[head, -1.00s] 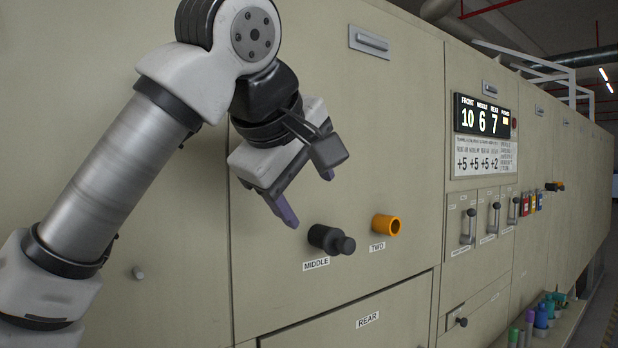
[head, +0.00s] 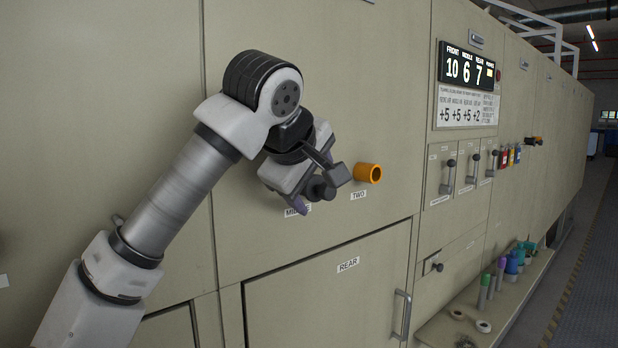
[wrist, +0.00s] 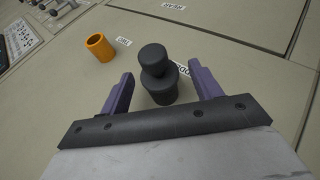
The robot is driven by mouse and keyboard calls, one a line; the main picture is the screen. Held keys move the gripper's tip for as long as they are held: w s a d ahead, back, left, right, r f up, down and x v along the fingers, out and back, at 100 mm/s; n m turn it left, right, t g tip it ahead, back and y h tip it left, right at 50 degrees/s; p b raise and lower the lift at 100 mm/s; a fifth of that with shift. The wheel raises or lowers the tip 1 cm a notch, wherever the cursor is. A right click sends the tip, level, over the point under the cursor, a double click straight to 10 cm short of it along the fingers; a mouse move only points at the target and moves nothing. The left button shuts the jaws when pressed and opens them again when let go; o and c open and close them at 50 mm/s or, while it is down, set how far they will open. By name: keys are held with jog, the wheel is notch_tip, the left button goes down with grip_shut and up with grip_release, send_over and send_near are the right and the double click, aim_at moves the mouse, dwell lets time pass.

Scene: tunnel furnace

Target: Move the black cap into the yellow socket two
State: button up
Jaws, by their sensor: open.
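The black cap (wrist: 154,60) sits on the panel at the position labelled MIDDLE, on a wider dark base. It also shows in the head view (head: 320,188), partly hidden by my gripper. The yellow socket two (head: 367,173) is an empty-looking open tube to the right of the cap, above the TWO label; in the wrist view it is at the upper left (wrist: 100,47). My gripper (wrist: 154,88) is open, with its purple fingers on either side of the black cap and its base. I cannot tell whether either finger touches it.
Below is a door labelled REAR (head: 330,285) with a handle. Levers (head: 462,175) and a display (head: 467,67) are further right. A low ledge (head: 455,325) holds several coloured cylinders. The panel around the socket is clear.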

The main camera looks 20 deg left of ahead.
jog(key=shift+c, duration=0.2)
jog(key=c, duration=1)
jog(key=shift+s+d+b, duration=0.3)
jog(key=shift+s+d, duration=0.4)
jog(key=shift+d, duration=0.35)
jog(key=shift+s+d+b, duration=0.3)
jog(key=shift+s+d, duration=0.4)
jog(key=shift+d, duration=0.35)
jog(key=s+d+b, duration=0.1)
jog(key=s+d, duration=0.4)
jog(key=d, duration=0.3)
jog(key=shift+s+d, duration=0.15)
jog(key=shift+s, duration=0.1)
